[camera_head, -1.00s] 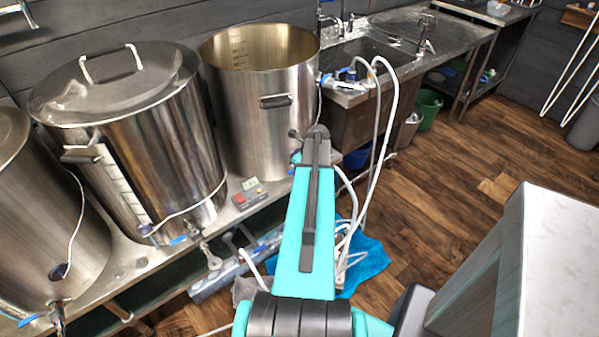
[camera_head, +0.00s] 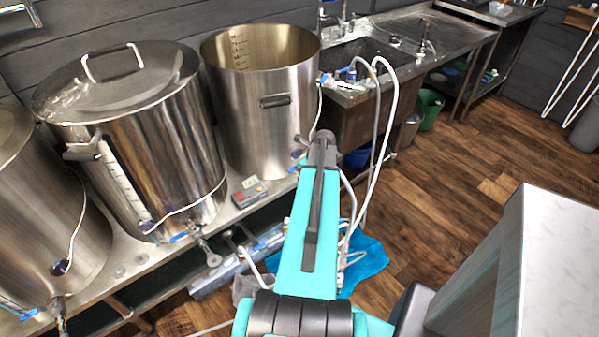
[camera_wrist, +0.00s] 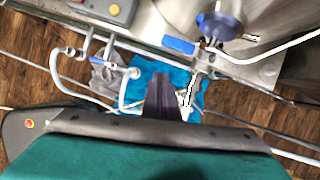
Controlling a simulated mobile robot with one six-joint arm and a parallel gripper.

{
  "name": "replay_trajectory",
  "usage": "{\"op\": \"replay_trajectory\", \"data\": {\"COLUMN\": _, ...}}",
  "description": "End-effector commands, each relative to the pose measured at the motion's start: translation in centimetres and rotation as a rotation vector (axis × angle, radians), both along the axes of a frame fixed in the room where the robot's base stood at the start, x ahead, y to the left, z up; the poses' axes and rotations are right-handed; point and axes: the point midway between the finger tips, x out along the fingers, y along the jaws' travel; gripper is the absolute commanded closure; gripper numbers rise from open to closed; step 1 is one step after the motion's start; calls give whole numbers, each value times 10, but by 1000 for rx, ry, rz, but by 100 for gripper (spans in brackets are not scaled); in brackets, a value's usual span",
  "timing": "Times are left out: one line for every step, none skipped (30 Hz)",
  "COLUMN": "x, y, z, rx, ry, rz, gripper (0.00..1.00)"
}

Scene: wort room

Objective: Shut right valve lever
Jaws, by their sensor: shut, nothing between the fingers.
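The right pot (camera_head: 262,100) is a tall, open steel kettle on the bench. Its blue valve lever (camera_wrist: 180,45) shows in the wrist view, sticking out to the left of the valve (camera_wrist: 208,40) and roughly crosswise to the metal spout below it. In the head view my arm's end covers most of this valve. My gripper (camera_wrist: 165,97) shows in the wrist view as dark, closed fingers with nothing in them. It is below the lever in that picture, with a visible gap between them.
White hoses (camera_head: 375,150) hang right of my arm. A blue cloth (camera_head: 366,262) lies on the floor below. A lidded kettle (camera_head: 135,120) stands to the left.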

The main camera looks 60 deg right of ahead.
Motion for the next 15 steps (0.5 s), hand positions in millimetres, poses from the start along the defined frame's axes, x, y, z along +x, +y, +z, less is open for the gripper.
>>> {"op": "replay_trajectory", "data": {"x": -4, "y": 1, "z": 7, "rx": -2, "ry": -1, "rz": -2, "gripper": 100}}
{"op": "replay_trajectory", "data": {"x": -5, "y": 2, "z": 10, "rx": -2, "ry": -1, "rz": -2, "gripper": 100}}
{"op": "replay_trajectory", "data": {"x": -7, "y": 3, "z": 15, "rx": -2, "ry": -1, "rz": -2, "gripper": 100}}
{"op": "replay_trajectory", "data": {"x": -8, "y": 3, "z": 18, "rx": -2, "ry": -1, "rz": -2, "gripper": 100}}
{"op": "replay_trajectory", "data": {"x": -9, "y": 4, "z": 22, "rx": -3, "ry": -1, "rz": -2, "gripper": 100}}
{"op": "replay_trajectory", "data": {"x": -11, "y": 5, "z": 27, "rx": -2, "ry": 0, "rz": -1, "gripper": 100}}
{"op": "replay_trajectory", "data": {"x": -12, "y": 6, "z": 30, "rx": -1, "ry": 0, "rz": 0, "gripper": 100}}
{"op": "replay_trajectory", "data": {"x": -13, "y": 6, "z": 33, "rx": -1, "ry": 0, "rz": 0, "gripper": 100}}
{"op": "replay_trajectory", "data": {"x": -14, "y": 7, "z": 38, "rx": -2, "ry": 0, "rz": -1, "gripper": 100}}
{"op": "replay_trajectory", "data": {"x": -15, "y": 8, "z": 42, "rx": -2, "ry": 0, "rz": 0, "gripper": 100}}
{"op": "replay_trajectory", "data": {"x": -17, "y": 9, "z": 45, "rx": -1, "ry": 0, "rz": 1, "gripper": 100}}
{"op": "replay_trajectory", "data": {"x": -18, "y": 10, "z": 50, "rx": -1, "ry": 0, "rz": 1, "gripper": 100}}
{"op": "replay_trajectory", "data": {"x": -19, "y": 10, "z": 53, "rx": -2, "ry": 0, "rz": 1, "gripper": 100}}
{"op": "replay_trajectory", "data": {"x": -20, "y": 11, "z": 57, "rx": -2, "ry": 0, "rz": 1, "gripper": 100}}
{"op": "replay_trajectory", "data": {"x": -21, "y": 12, "z": 61, "rx": -1, "ry": 0, "rz": 2, "gripper": 100}}
